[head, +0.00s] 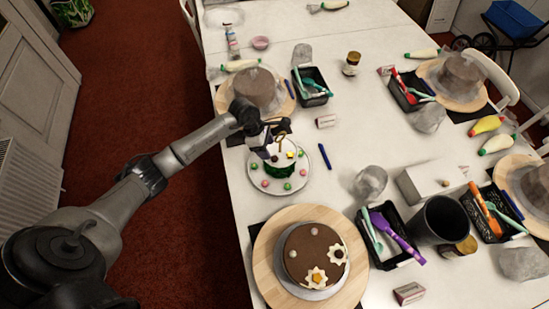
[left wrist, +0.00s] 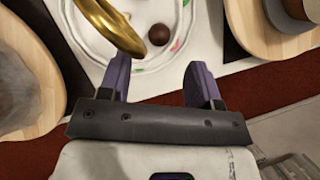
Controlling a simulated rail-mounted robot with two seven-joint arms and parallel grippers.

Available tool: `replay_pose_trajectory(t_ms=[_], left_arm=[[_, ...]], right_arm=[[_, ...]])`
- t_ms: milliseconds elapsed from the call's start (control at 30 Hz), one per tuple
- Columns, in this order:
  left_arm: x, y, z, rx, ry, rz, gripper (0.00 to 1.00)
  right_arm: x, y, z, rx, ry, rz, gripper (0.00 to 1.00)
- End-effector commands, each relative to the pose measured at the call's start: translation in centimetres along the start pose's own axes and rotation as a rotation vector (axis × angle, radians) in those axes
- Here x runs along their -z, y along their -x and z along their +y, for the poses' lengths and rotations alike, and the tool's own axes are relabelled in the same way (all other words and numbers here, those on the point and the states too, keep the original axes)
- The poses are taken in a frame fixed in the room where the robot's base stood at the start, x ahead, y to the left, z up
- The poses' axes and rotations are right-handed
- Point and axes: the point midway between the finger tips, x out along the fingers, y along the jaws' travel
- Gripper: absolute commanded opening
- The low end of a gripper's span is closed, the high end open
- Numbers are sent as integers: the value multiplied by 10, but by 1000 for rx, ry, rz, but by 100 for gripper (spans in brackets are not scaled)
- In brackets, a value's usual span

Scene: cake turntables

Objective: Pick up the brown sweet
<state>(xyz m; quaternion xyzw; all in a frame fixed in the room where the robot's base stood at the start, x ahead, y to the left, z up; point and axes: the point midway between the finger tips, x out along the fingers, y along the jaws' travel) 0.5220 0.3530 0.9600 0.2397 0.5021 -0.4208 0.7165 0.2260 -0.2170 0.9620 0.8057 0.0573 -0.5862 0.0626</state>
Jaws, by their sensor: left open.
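The brown sweet (left wrist: 158,34) is a small dark ball on a white surface in the left wrist view, just beyond my fingertips and roughly midway between them. A gold curved topper (left wrist: 112,28) stands close to its left. My right gripper is not in view.
A chocolate cake (head: 318,248) stands on a wooden turntable (head: 268,262) nearer to me. Another brown cake (head: 257,84) is behind. A tool tray (head: 390,262) and black cup (head: 440,220) stand right. A blue pen (head: 325,156) lies beside the plate.

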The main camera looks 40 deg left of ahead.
Motion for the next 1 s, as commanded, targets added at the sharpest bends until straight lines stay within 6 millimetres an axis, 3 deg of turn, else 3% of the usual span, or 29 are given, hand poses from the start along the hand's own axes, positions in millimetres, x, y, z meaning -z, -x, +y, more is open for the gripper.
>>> replay_pose_trajectory(t_ms=[167, 500, 833, 1000], left_arm=[[-1, -9, 0, 2, 2, -2, 58], [0, -49, 1, 1, 2, -2, 58], [1, -56, 0, 2, 1, 1, 58], [2, -57, -1, 5, 1, 2, 39]], right_arm=[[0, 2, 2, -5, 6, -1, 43], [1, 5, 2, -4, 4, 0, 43], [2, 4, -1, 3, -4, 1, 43], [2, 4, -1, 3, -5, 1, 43]])
